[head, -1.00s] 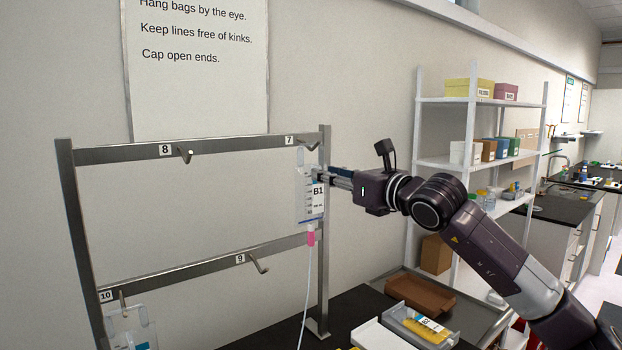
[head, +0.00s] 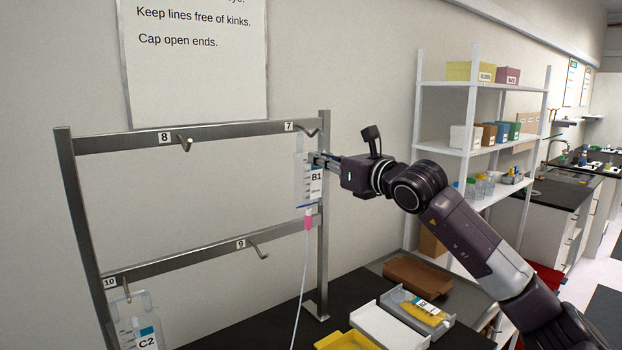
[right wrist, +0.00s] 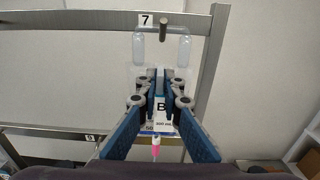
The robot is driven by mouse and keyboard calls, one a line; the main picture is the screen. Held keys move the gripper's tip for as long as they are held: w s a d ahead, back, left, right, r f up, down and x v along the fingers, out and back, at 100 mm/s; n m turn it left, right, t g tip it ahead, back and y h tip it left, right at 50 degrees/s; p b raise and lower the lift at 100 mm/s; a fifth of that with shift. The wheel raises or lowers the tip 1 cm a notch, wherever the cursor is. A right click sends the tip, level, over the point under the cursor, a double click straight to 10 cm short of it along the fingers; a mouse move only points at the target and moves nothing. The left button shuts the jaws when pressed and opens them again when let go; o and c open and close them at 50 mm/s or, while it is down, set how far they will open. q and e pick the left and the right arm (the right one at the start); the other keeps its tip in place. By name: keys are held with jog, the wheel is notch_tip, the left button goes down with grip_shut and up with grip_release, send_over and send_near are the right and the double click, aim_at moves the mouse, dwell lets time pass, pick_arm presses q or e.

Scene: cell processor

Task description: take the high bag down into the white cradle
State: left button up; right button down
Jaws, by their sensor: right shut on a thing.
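The high bag, a clear bag labelled B1 (head: 301,186), is upright at hook 7 (head: 308,132) on the upper rail. A pink connector (head: 308,223) and a thin line hang below it. My right gripper (head: 322,160) is shut on the bag from the right. In the right wrist view the bag (right wrist: 140,48) shows behind the fingers (right wrist: 160,82), just below hook 7 (right wrist: 163,28). I cannot tell whether its eye is around the hook. The white cradle (head: 388,328) is empty on the dark bench at lower right. My left gripper is not in view.
A bag labelled C2 (head: 140,325) hangs at hook 10. Hooks 8 (head: 184,144) and 9 (head: 258,249) are bare. A grey cradle (head: 398,299) with a yellow-filled bag, a yellow cradle (head: 346,342) and a brown tray (head: 415,275) flank the white one. The rack's right post (head: 323,240) stands nearby.

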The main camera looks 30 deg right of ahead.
jog(key=shift+r, duration=0.1)
dwell(0.3)
jog(key=shift+s+r, duration=0.25)
jog(key=shift+r, duration=0.3)
jog(key=shift+s, duration=0.1)
jog(key=shift+s+r, duration=0.65)
jog(key=shift+d+b, duration=0.1)
jog(key=shift+b, duration=0.2)
